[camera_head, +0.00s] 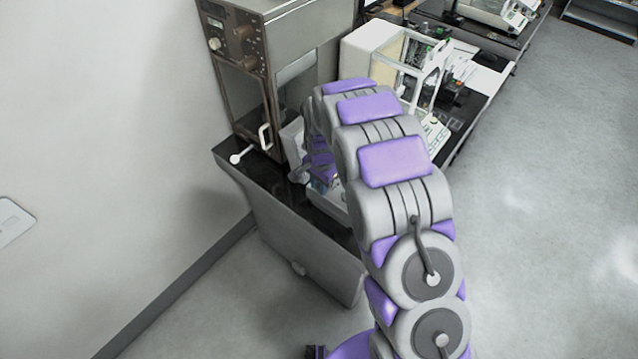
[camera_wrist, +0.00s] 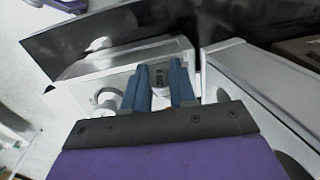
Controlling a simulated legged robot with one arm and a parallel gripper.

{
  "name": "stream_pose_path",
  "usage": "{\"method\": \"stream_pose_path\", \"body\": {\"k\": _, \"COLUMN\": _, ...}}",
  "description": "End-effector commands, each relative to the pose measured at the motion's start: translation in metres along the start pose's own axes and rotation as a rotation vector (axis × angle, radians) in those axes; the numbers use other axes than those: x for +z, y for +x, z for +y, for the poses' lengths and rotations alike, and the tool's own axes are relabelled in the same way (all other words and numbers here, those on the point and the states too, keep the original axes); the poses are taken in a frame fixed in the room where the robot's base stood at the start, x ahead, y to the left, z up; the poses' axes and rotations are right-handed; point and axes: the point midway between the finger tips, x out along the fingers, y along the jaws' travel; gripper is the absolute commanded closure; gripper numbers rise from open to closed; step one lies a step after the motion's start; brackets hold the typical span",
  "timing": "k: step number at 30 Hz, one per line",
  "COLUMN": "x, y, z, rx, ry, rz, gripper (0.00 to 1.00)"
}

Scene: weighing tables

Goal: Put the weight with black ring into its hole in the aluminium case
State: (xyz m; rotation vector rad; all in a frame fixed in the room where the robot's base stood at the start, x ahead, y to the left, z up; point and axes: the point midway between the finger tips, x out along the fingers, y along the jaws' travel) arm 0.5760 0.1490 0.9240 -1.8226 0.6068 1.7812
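My gripper (camera_wrist: 158,66) shows in the wrist view as two blue fingers with a gap between them. A small pale piece with dark marks (camera_wrist: 159,79) shows in that gap. It may be the weight with black ring, but whether the fingers touch it is unclear. Under the fingers is a pale, box-like thing (camera_wrist: 128,62) with a raised grey panel behind it, possibly the aluminium case. A round pale shape (camera_wrist: 108,97) lies left of the left finger; I cannot tell if it is a hole or a weight. In the head view my arm hides most of this area.
In the head view a brown instrument cabinet (camera_head: 238,80) stands on the dark table (camera_head: 300,225) against the wall. A glass-sided balance (camera_head: 405,65) stands behind my arm. A white box-like body (camera_wrist: 265,85) is close right of the fingers. Floor is free at right.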

Motion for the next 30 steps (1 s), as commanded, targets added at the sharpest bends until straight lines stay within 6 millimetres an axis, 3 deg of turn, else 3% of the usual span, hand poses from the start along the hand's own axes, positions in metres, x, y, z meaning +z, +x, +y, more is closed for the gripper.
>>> {"method": "stream_pose_path", "body": {"k": 9, "x": 0.005, "y": 0.004, "z": 0.003, "rx": 0.011, "ry": 0.0, "rz": -0.012, "gripper": 1.0}}
{"method": "stream_pose_path", "body": {"k": 10, "x": 0.005, "y": 0.004, "z": 0.003, "rx": 0.011, "ry": 0.0, "rz": -0.012, "gripper": 0.72}}
{"method": "stream_pose_path", "body": {"k": 19, "x": 0.004, "y": 0.003, "z": 0.003, "rx": 0.008, "ry": 0.0, "rz": -0.009, "gripper": 0.45}}
{"method": "stream_pose_path", "body": {"k": 30, "x": 0.003, "y": -0.007, "z": 0.003, "rx": 0.006, "ry": 0.0, "rz": -0.008, "gripper": 0.45}}
